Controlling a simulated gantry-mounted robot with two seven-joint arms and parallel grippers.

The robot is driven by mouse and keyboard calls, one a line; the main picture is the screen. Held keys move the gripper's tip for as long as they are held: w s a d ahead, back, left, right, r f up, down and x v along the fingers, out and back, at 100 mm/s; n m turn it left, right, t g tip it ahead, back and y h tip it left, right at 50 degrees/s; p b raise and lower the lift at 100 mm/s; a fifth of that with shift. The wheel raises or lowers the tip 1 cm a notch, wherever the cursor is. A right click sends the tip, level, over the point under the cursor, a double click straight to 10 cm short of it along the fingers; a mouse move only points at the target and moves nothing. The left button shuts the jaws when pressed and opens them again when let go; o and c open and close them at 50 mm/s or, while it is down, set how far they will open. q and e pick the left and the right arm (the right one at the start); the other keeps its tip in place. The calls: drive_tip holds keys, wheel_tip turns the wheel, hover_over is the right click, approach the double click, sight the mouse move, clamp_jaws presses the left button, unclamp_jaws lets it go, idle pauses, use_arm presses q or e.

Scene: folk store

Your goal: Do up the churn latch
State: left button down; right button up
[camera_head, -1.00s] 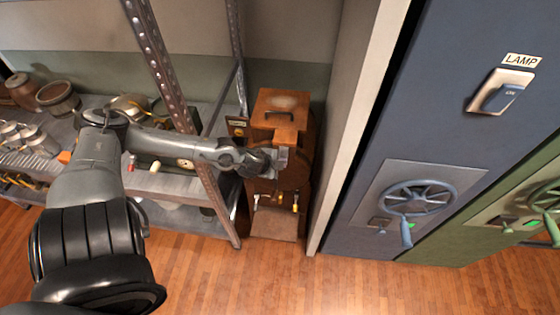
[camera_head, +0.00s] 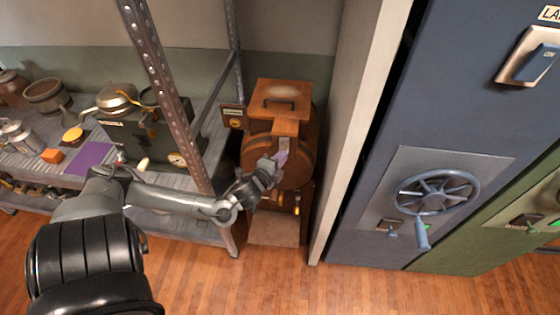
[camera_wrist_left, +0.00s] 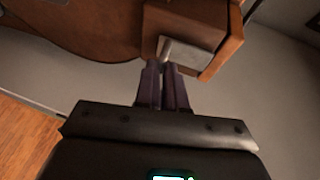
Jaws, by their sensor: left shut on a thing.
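The wooden churn (camera_head: 279,118) stands on a base between the metal shelf and the pale wall edge. It has a boxy top with a dark handle and a round body below. My left gripper (camera_head: 280,160) is at the front of the round body. In the left wrist view its two purple fingers (camera_wrist_left: 165,82) are close together, shut on a thin metal latch lever (camera_wrist_left: 163,48). The lever sits by a grey metal plate (camera_wrist_left: 188,54) on a wooden block (camera_wrist_left: 222,18). The rest of the latch is hidden by the fingers in the head view. My right gripper is not in view.
A metal shelf (camera_head: 170,100) with pots and cans stands left of the churn. Blue (camera_head: 460,120) and green cabinets with handwheels (camera_head: 437,192) stand to the right. The wooden floor (camera_head: 350,290) in front is clear.

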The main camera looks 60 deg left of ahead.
use_arm(q)
drive_tip(key=shift+f, duration=0.2)
idle(0.4)
drive_tip(key=c, duration=1.2)
unclamp_jaws()
drive_tip(key=shift+w, duration=0.15)
drive_tip(key=shift+r, duration=0.1)
drive_tip(key=p+v, duration=0.1)
drive_tip(key=v, duration=1)
drive_tip(key=shift+f+p, duration=0.2)
drive_tip(key=shift+p, duration=0.15)
